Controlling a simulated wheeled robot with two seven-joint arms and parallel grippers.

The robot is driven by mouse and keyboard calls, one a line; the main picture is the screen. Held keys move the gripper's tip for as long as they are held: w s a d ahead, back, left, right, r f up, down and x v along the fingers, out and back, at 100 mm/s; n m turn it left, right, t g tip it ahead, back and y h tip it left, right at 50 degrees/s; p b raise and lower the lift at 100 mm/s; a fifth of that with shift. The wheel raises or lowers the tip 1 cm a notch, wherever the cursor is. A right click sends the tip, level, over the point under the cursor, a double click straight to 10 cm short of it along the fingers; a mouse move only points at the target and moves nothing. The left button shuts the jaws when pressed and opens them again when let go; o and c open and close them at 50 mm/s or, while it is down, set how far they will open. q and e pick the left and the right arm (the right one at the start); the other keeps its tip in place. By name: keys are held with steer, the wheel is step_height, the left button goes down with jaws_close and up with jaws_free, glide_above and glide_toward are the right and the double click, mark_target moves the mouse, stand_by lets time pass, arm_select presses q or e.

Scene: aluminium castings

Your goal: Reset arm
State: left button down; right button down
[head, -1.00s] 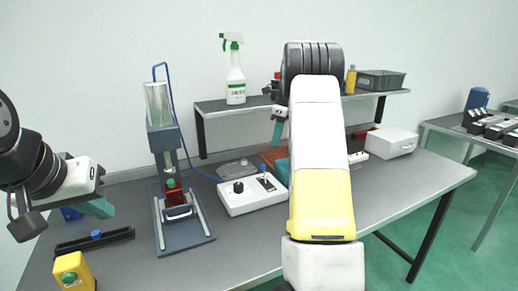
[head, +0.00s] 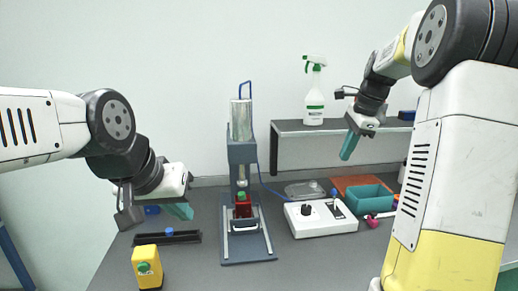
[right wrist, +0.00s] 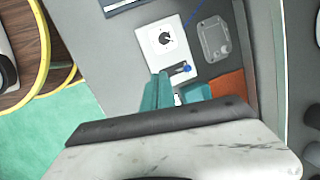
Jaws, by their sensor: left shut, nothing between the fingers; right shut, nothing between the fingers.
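My left gripper (head: 181,211) is at the left of the head view, above the left part of the workbench, with its teal fingers shut and empty. It hangs over the area of a black rail (head: 180,239) and a yellow bottle (head: 147,266), apart from both as far as I can see. My right gripper (head: 349,147) is at the upper right, its teal fingers shut and empty, pointing down in front of the shelf edge. In the right wrist view its fingers (right wrist: 157,93) show beside a white control box (right wrist: 169,44). My right arm hides the bench's right part.
A press (head: 242,165) with a clear cylinder and red block stands mid-bench. The white control box (head: 320,226), a teal bin (head: 371,199) and a pink-red item (head: 372,221) lie to its right. A spray bottle (head: 314,95) stands on the shelf (head: 290,129).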

steer(key=s+a+r+n+t, duration=0.25)
steer(key=s+a+n, duration=0.5)
steer(key=s, duration=0.45)
steer(key=s+a+f+n, duration=0.2)
steer(key=s+n, duration=0.3)
steer(key=s, duration=0.1)
steer(key=s+a+f+n+t, duration=0.1)
steer(key=s+a+f+n, duration=0.1)
steer(key=s+n, duration=0.4)
steer(key=shift+s+a+f, duration=0.2)
steer(key=shift+s+f, duration=0.1)
steer(key=shift+s, duration=0.45)
